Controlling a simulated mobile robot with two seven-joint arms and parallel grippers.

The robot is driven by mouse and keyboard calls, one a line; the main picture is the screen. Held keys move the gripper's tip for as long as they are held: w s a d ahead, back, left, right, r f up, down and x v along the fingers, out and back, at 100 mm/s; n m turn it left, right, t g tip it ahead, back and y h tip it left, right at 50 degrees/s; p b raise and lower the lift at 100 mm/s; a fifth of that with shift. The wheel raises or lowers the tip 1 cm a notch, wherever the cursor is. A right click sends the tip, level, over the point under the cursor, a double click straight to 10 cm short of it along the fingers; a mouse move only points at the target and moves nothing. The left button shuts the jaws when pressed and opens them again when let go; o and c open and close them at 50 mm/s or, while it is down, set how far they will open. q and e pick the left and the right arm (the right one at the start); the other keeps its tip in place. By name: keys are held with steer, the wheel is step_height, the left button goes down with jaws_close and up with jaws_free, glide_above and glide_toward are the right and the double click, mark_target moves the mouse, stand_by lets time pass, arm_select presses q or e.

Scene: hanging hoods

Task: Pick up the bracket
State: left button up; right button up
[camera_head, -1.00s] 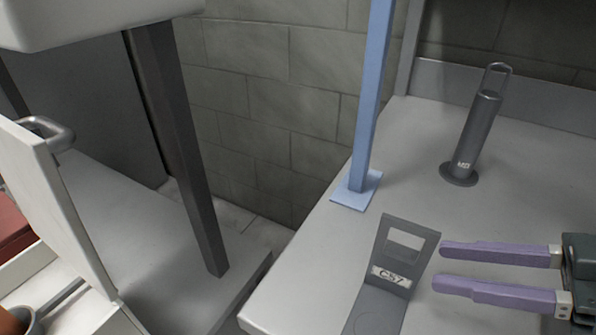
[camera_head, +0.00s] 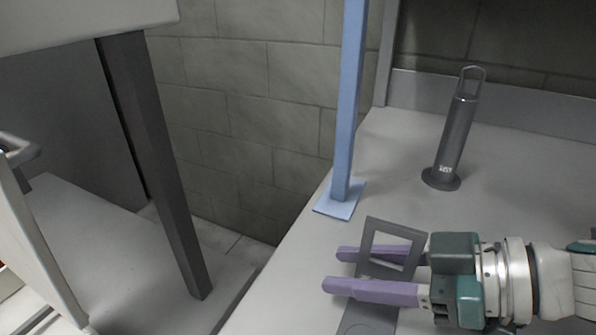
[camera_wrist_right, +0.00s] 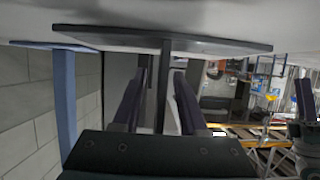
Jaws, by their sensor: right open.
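The bracket (camera_head: 395,230) is a grey plate with an upright that has a square window, and a flat base on the counter near its left edge. My right gripper (camera_head: 336,269) reaches in from the right with its purple fingers open. One finger passes behind the upright and shows through the window; the other passes in front and covers the label area. In the right wrist view, the bracket's upright (camera_wrist_right: 165,88) appears edge-on between the fingers, with gaps beside it.
A blue post (camera_head: 347,110) with a square foot stands on the counter behind the bracket. A dark grey cylinder (camera_head: 455,135) with a loop handle stands farther back right. The counter (camera_head: 530,180) is clear between the cylinder and my gripper. A dark leg (camera_head: 150,160) stands at left.

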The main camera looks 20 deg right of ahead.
steer(key=shift+c, duration=0.4)
jaws_close()
stand_by(1.0)
